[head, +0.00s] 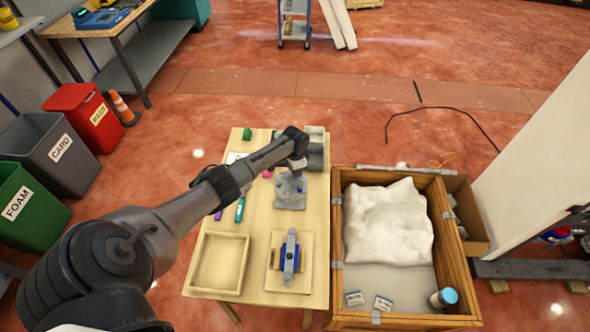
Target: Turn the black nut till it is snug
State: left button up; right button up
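My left arm reaches in from the left, and its gripper (297,168) points down over a greyish, partly clear assembly (290,188) on a grey base on the wooden table. The gripper is at the top of this assembly. The fingertips are too small and partly hidden, so I cannot tell whether they are open or shut, or touching it. I cannot make out the black nut; it may be hidden under the gripper. My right gripper is not in view.
A blue and grey fixture (289,258) stands on a board at the table's front right, beside an empty wooden tray (245,262). Green (240,210) and purple small items lie left of the assembly. A wooden crate (335,240) with a white sack (388,222) stands right of the table.

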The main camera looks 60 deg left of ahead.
pick_arm(q)
jog(key=shift+o, duration=1.4)
notch_tip(320, 180, up, 14)
jog(key=p, duration=0.2)
jog(key=shift+f, duration=0.1)
